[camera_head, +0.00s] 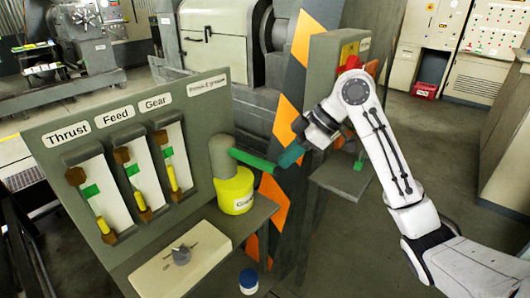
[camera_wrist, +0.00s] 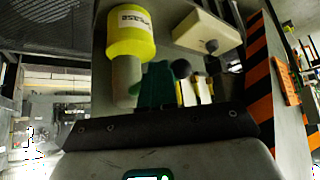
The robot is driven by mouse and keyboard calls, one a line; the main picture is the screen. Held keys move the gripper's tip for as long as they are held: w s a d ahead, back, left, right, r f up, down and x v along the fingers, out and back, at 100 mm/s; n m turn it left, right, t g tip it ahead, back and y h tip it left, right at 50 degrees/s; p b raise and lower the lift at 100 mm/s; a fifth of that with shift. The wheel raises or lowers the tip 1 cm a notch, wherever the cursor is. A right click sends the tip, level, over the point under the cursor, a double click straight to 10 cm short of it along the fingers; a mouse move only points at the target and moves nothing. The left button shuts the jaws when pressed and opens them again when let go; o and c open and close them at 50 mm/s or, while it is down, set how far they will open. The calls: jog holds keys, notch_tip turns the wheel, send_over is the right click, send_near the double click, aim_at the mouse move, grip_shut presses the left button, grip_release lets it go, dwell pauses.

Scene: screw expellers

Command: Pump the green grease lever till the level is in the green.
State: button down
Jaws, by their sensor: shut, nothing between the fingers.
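The green grease lever (camera_head: 253,160) sticks out to the right from the grey head of the grease pump (camera_head: 222,158), tilted slightly down. Below that head is a yellow grease pot (camera_head: 236,190), also in the wrist view (camera_wrist: 131,36). My gripper (camera_head: 288,158) is shut and empty, its teal fingertips right at the lever's free end; I cannot tell if they touch. Three gauges, Thrust (camera_head: 96,207), Feed (camera_head: 137,186) and Gear (camera_head: 171,165), each have a green band and a yellow column. In each, the yellow top appears below the green band.
An orange-and-black striped post (camera_head: 284,103) stands behind my gripper. A grey shelf (camera_head: 343,180) is to its right. Floor is open at right.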

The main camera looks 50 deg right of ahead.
jog(key=v, duration=1)
jog(key=shift+s+d+r+b, duration=0.2)
jog(key=shift+r+b, duration=0.05)
jog(key=shift+b, duration=0.1)
dwell(0.6)
